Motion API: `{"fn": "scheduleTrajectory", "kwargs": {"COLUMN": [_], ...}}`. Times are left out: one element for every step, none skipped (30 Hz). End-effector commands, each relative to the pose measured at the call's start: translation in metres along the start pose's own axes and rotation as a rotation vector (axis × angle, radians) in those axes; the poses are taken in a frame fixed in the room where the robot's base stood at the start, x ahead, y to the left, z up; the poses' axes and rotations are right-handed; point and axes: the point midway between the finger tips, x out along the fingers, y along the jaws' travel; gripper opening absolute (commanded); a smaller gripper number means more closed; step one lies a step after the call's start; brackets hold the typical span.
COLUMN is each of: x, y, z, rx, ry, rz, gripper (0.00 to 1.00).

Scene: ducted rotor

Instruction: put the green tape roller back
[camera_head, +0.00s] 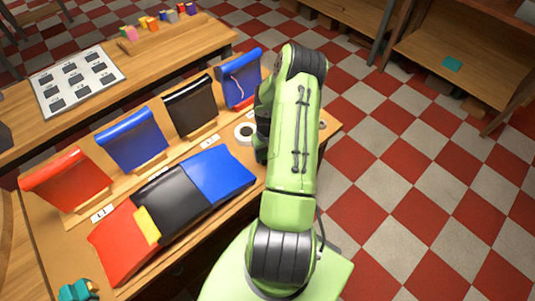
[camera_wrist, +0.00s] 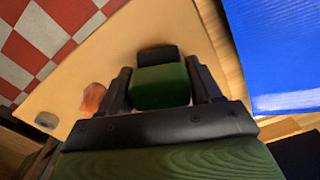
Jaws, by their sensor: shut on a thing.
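In the wrist view my gripper (camera_wrist: 160,80) is shut on a dark green block with a black end, which seems to be the green tape roller (camera_wrist: 160,90). Its lower part is hidden by the gripper body. It is held over a tan tabletop (camera_wrist: 80,75); I cannot tell whether it touches the surface. In the head view my arm hides the gripper and the held thing, near the right end of the workbench (camera_head: 325,133).
Red, black and blue panels (camera_head: 178,198) lie on the bench, with similar rolled panels (camera_head: 130,140) standing behind. A white ring (camera_head: 245,132) lies beside my arm. An orange object (camera_wrist: 93,98) is beside my gripper.

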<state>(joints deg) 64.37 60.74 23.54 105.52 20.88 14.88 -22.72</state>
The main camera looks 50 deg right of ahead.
Motion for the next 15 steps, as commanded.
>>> {"fn": "scheduleTrajectory", "kwargs": {"x": [0.0043, 0.0047, 0.0044, 0.004, 0.0039, 0.0038, 0.0037, 0.0042, 0.0058, 0.0071, 0.0081, 0.008, 0.0075, 0.0074, 0.0072], "y": [-0.0003, -0.0001, 0.0, 0.0001, 0.0001, 0.0001, 0.0, 0.0, 0.0, -0.0001, -0.0001, -0.0002, -0.0002, -0.0002, -0.0002], "z": [-0.0003, -0.0007, -0.0009, -0.0009, -0.0009, -0.0009, -0.0008, -0.0008, -0.0007, -0.0007, -0.0007, -0.0005, -0.0005, -0.0005, -0.0005], "rx": [0.0, 0.0, 0.0, 0.0, 0.0, 0.0, 0.0, 0.0, -0.001, -0.001, -0.001, -0.001, -0.001, -0.001, -0.001], "ry": [0.001, 0.002, 0.003, 0.003, 0.003, 0.003, 0.003, 0.003, 0.003, 0.002, 0.002, 0.002, 0.002, 0.002, 0.002], "rz": [-0.001, 0.0, 0.001, 0.001, 0.001, 0.001, 0.001, 0.001, 0.001, 0.001, 0.001, 0.0, 0.0, 0.0, 0.0], "gripper": [0.35, 0.35, 0.35, 0.35, 0.35, 0.35, 0.35, 0.35, 0.35, 0.35, 0.35, 0.67, 0.72, 0.76, 0.82]}}
